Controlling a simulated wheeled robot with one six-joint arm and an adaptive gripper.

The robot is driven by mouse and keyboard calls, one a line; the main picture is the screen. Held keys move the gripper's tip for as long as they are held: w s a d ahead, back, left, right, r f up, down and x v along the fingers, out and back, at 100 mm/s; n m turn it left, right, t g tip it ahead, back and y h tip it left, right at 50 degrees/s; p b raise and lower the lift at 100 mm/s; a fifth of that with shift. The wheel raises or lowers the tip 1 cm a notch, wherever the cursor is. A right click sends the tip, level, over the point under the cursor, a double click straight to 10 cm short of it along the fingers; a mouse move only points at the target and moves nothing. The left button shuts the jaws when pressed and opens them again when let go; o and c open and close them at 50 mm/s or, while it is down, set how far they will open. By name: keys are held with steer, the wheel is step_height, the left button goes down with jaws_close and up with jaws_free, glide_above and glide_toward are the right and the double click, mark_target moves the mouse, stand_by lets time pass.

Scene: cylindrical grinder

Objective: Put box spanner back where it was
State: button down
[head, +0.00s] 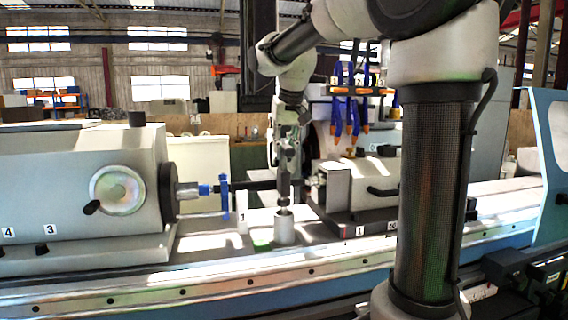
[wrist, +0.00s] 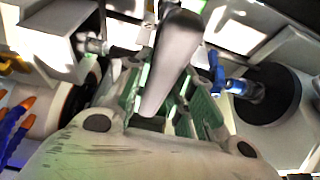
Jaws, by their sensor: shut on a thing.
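My gripper (head: 284,165) points down at the middle of the machine in the head view. In the wrist view the spanner (wrist: 172,62) is a smooth grey cylinder between the green-padded fingers (wrist: 165,105). Its lower end is at the mouth of a short grey cylindrical holder (head: 284,231) on the machine table. I cannot tell how far it is inside the holder.
A white block marked 1 (head: 242,221) and a green item (head: 261,241) stand left of the holder. A blue clamp (head: 226,197) and dark workpiece bar lie close behind. Blue hoses (head: 353,110) hang at the back.

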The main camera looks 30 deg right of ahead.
mark_target(285, 170)
steer(key=shift+f, duration=2.15)
steer(key=c, duration=1.2)
jaws_free()
steer(key=shift+f, duration=0.15)
steer(key=shift+c, duration=0.2)
steer(key=v, duration=1.1)
steer(key=shift+r, duration=0.25)
steer(key=shift+s+r, duration=0.2)
steer(key=shift+s, duration=0.05)
steer(key=s+f+n, duration=0.2)
steer(key=s+f, duration=1.7)
steer(key=s, duration=0.4)
steer(key=shift+s+d+y, duration=0.15)
steer(key=shift+d+y, duration=0.15)
steer(key=shift+y, duration=0.1)
